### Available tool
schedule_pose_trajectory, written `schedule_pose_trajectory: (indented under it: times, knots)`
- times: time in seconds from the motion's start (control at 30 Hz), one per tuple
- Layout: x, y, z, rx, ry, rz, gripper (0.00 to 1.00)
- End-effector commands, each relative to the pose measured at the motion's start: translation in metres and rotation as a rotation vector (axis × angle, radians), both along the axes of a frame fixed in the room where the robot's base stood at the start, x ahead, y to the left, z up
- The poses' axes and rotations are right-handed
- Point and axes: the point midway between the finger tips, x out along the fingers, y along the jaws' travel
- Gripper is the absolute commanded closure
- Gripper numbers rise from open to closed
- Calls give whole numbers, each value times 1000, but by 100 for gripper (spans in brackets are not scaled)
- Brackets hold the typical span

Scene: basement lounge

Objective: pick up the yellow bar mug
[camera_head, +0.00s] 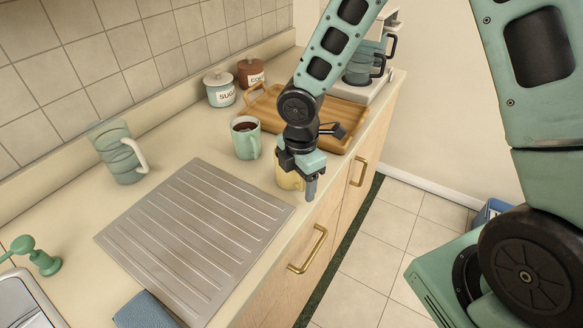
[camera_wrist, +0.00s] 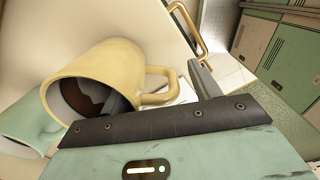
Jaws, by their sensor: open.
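The yellow mug (camera_head: 287,178) stands near the counter's front edge, mostly hidden behind my gripper (camera_head: 302,176) in the head view. In the wrist view the yellow mug (camera_wrist: 108,70) shows large, with its dark inside visible at lower left and its handle toward the right. My gripper (camera_wrist: 154,82) is open. One finger overlaps the mug's opening and seems to reach inside the rim; the other is beyond the handle, apart from it. The handle lies between the fingers. Exact contact cannot be told.
A green mug (camera_head: 246,138) with dark drink stands close by on the left. A wooden tray (camera_head: 330,108) lies behind, a ribbed metal drainboard (camera_head: 195,235) in front. Drawer handles (camera_head: 308,252) stick out below.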

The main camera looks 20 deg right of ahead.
Motion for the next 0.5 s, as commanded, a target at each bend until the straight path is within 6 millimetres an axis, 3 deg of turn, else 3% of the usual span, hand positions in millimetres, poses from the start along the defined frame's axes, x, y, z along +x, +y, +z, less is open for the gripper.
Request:
schedule_pose_trajectory:
  times: [0.27, 0.47, 0.5]
  knots:
    - [0, 0, -3, 0, -1, 0, 41]
    - [0, 0, -3, 0, -1, 0, 96]
    - [0, 0, -3, 0, 0, 0, 98]
